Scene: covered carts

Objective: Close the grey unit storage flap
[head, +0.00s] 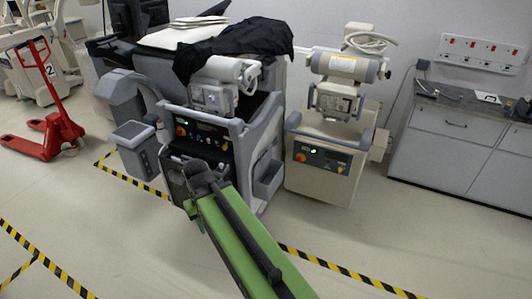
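The grey unit (240,135) stands in the middle, with a lit control panel (205,139) on its front and a black cloth (245,38) over its top. Below the panel is a dark storage front (178,178), partly hidden by my arm. I cannot tell clearly whether its flap is open or shut. My green arm reaches from the bottom right up to this front. My gripper (200,174) is the dark end of the arm, in front of the storage area. Its fingers are not distinct, and I cannot tell whether it touches the flap.
A grey bin (138,150) hangs at the unit's left, and a small side bin (269,182) at its right. A beige unit (318,170) stands close on the right. A grey cabinet (440,150) and red pallet jack (50,125) stand farther off.

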